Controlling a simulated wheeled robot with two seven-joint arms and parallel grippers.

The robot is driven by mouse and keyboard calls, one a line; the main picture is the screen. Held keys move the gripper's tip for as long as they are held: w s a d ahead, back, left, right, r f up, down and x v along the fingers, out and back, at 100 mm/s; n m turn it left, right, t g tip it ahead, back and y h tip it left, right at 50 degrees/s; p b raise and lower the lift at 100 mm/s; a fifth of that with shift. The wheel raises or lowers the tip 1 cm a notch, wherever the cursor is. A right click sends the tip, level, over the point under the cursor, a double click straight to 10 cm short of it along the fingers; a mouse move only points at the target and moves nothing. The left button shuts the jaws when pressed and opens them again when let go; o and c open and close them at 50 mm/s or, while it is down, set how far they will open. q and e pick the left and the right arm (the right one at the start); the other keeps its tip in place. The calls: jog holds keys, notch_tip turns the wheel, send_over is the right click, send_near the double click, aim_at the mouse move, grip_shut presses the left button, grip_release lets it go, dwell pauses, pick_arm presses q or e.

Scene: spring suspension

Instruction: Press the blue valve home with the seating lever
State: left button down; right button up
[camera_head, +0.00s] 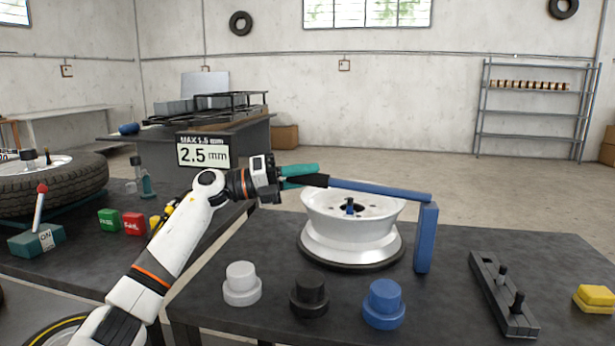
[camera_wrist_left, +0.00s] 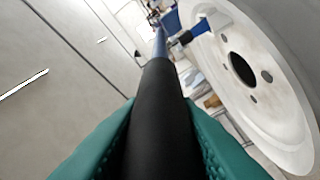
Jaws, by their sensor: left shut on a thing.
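My left gripper (camera_head: 303,177) is shut on the black handle (camera_wrist_left: 160,115) of the seating lever, its teal fingers on both sides of it. The lever's blue bar (camera_head: 385,190) runs right, above the near part of the white wheel rim (camera_head: 350,232), to the top of an upright blue post (camera_head: 426,240). I cannot tell whether bar and post are joined. A small blue piece, seemingly the blue valve (camera_head: 350,206), stands at the rim below the bar. In the left wrist view, a blue piece (camera_wrist_left: 203,28) shows by the rim's edge. Its seating depth cannot be told. My right gripper is out of view.
White (camera_head: 241,284), black (camera_head: 309,296) and blue (camera_head: 384,305) stepped pieces stand along the table's front. A dark slotted block (camera_head: 503,295) and yellow blocks (camera_head: 594,298) lie right. A display (camera_head: 203,151) reads 2.5 mm, with "MAX 1.5 mm" above. A tyre (camera_head: 45,185) is left.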

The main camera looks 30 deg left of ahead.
pick_arm(q)
jog(key=c, duration=1.1)
grip_release()
jog(key=v, duration=1.2)
jog(key=shift+f+b, duration=0.1)
jog(key=shift+b, duration=0.2)
